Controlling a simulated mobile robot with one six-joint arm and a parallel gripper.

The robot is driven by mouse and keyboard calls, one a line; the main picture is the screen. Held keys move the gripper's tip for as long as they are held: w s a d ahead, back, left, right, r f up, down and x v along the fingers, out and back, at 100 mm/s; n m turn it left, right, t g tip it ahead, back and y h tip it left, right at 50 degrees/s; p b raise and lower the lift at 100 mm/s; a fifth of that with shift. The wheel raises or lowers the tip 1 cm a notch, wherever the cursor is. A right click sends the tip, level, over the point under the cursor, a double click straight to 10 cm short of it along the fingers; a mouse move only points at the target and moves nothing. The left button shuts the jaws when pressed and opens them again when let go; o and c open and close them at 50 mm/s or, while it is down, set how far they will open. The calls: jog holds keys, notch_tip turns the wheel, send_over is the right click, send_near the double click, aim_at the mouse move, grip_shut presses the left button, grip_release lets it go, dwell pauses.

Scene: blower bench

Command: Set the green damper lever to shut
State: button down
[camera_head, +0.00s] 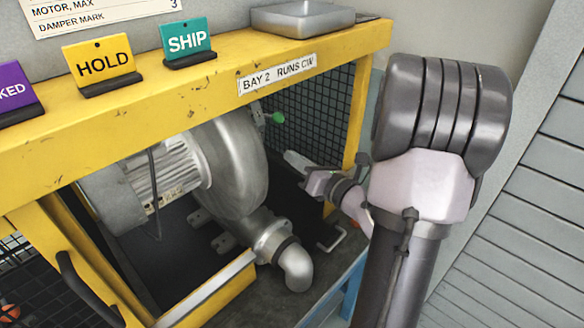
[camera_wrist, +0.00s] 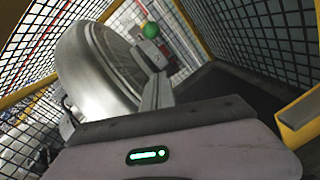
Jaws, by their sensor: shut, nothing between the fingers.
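The green ball knob of the damper lever (camera_head: 278,118) shows beside the upper right of the silver blower housing (camera_head: 236,165), inside the yellow-framed bay. The knob also shows in the wrist view (camera_wrist: 150,30), just beyond my fingertips and above them in the picture. My gripper (camera_head: 291,158) is shut and empty. It is inside the bay to the right of the blower, below the knob in the head view. In the wrist view the shut fingers (camera_wrist: 157,88) point towards the knob, with a gap seeming to remain. The lever's pivot and shut mark cannot be made out.
The yellow top beam (camera_head: 170,95) carries a "BAY 2 RUNS CW" label (camera_head: 278,74), tag stands and a metal tray (camera_head: 302,17). Black wire mesh (camera_head: 320,105) closes the back and side. A silver outlet elbow (camera_head: 294,265) projects low in front. Dark floor is free right of the blower.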

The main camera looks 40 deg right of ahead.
jog(key=w+d+r, duration=0.1)
jog(key=w+r, duration=0.2)
jog(key=w, duration=0.3)
jog(key=shift+w+d+b, duration=0.3)
jog(key=shift+d+b, duration=0.05)
jog(key=shift+d, duration=0.05)
jog(key=shift+r, duration=0.15)
notch_tip(320, 180, up, 7)
jog(key=w+g+p, duration=0.1)
jog(key=w+p, duration=0.1)
jog(key=p, duration=0.1)
jog(key=shift+g, duration=0.3)
jog(key=shift+a+r, duration=0.1)
